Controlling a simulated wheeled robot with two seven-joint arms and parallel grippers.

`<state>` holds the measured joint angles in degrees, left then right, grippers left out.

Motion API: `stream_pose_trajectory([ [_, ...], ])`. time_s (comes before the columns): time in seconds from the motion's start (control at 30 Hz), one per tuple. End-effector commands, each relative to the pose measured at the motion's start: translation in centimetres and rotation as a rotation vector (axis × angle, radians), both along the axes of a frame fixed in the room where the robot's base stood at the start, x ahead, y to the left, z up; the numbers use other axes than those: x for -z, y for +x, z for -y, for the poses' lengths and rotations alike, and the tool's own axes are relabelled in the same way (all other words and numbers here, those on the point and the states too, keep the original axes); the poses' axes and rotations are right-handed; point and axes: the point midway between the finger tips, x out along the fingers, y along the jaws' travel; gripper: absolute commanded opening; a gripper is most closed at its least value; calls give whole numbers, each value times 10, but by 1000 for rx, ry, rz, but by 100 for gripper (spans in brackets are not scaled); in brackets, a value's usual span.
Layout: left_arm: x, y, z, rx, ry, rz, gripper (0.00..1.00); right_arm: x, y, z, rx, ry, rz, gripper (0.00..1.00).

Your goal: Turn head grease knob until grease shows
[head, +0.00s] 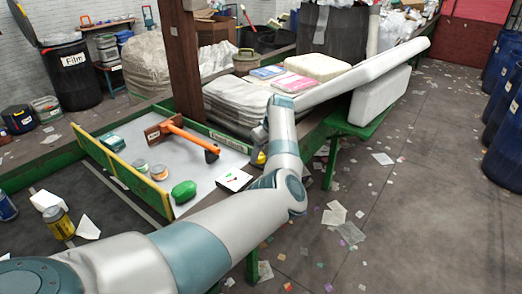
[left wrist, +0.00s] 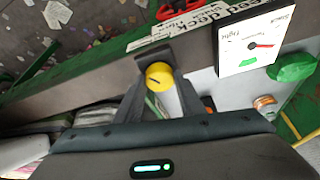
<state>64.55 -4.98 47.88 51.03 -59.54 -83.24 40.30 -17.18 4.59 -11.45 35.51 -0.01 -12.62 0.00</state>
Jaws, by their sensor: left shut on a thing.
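The yellow grease knob (left wrist: 159,75) has a dark pointer line on its face and sits at a dark grey bracket (left wrist: 150,52) on the belt frame's edge. My left gripper (left wrist: 160,92) is shut on the knob, one finger on each side. In the head view my left arm hides most of the gripper; a small yellow patch (head: 260,158) shows beside my arm. I see no grease around the knob; the side under the fingers is hidden. My right gripper is in neither view.
A white gauge card (left wrist: 255,42) with a red needle stands beside the knob, near a green lump (left wrist: 292,67). Folded sheets (head: 240,100) are stacked behind. Scraps litter the floor at right.

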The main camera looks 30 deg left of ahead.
Motion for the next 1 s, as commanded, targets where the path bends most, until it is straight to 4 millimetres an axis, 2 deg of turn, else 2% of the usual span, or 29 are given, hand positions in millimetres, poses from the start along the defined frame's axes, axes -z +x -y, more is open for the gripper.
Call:
stream_pose_trajectory([
  [0.03,-6,-1,-1,29,3,0,13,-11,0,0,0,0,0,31],
  [0.1,-6,-1,-1,78,2,0,13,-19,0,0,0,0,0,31],
  [0.5,-6,-3,-3,364,3,1,13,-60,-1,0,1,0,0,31],
  [0.7,-4,-2,-3,446,3,2,13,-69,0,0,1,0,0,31],
  [1.0,-2,-2,-3,476,3,4,13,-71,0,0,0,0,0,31],
])
